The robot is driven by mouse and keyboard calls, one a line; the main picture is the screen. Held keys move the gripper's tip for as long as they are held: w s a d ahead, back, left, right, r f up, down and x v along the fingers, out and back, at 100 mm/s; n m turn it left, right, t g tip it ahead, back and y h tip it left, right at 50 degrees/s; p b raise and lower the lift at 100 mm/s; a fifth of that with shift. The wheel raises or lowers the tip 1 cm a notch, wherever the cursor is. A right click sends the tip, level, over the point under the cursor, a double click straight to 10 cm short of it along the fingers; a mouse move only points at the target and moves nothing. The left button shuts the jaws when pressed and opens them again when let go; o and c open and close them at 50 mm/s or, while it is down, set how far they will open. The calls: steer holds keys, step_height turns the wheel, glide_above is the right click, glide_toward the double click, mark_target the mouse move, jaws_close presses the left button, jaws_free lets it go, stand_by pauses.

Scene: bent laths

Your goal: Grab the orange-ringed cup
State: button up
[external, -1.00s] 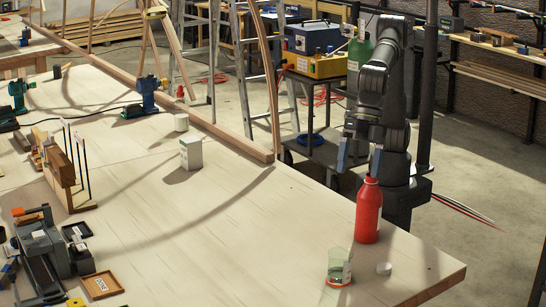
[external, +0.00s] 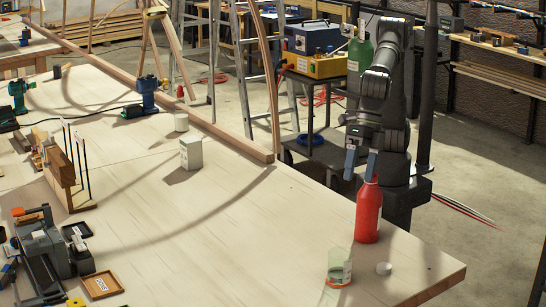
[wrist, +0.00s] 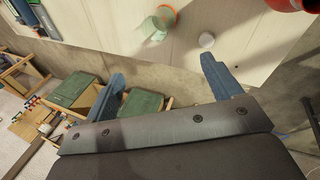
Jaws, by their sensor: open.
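The cup (external: 339,266) is clear and greenish and stands near the front right corner of the table. In the wrist view the cup (wrist: 157,24) is near the top, with an orange ring (wrist: 166,13) at one end. My gripper (external: 361,166) is open and empty, above and behind the red bottle in the external view, well apart from the cup. In the wrist view its two blue fingers (wrist: 163,70) are spread, with the cup beyond their tips.
A red bottle (external: 368,212) stands behind the cup, close to my gripper in the picture. A small white cap (external: 384,269) lies right of the cup. A white carton (external: 191,153) stands farther left. The table's middle is clear; its edge (external: 440,284) is near the cup.

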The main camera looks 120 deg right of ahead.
mark_target(346, 248)
steer(key=w+a+f+n, duration=0.1)
steer(key=w+f+n, duration=0.1)
steer(key=f+n, duration=0.3)
steer(key=w+a+f+n+h, duration=0.1)
steer(key=w+a+f+n, duration=0.1)
steer(key=f+n, duration=0.3)
steer(key=w+a+f+n, duration=0.1)
steer(key=w+f+n, duration=0.2)
steer(key=f+n, duration=0.2)
steer(key=shift+a+f+h, duration=0.15)
steer(key=shift+f+h, duration=0.05)
steer(key=shift+f, duration=0.45)
steer(key=shift+a+f+h, duration=0.15)
steer(key=shift+f+h, duration=0.05)
steer(key=shift+f, duration=0.4)
steer(key=shift+t, duration=0.3)
steer(key=x, duration=0.5)
steer(key=shift+d+f, duration=0.1)
steer(key=shift+d, duration=0.1)
steer(key=c, duration=1.1)
steer(key=shift+r, duration=0.2)
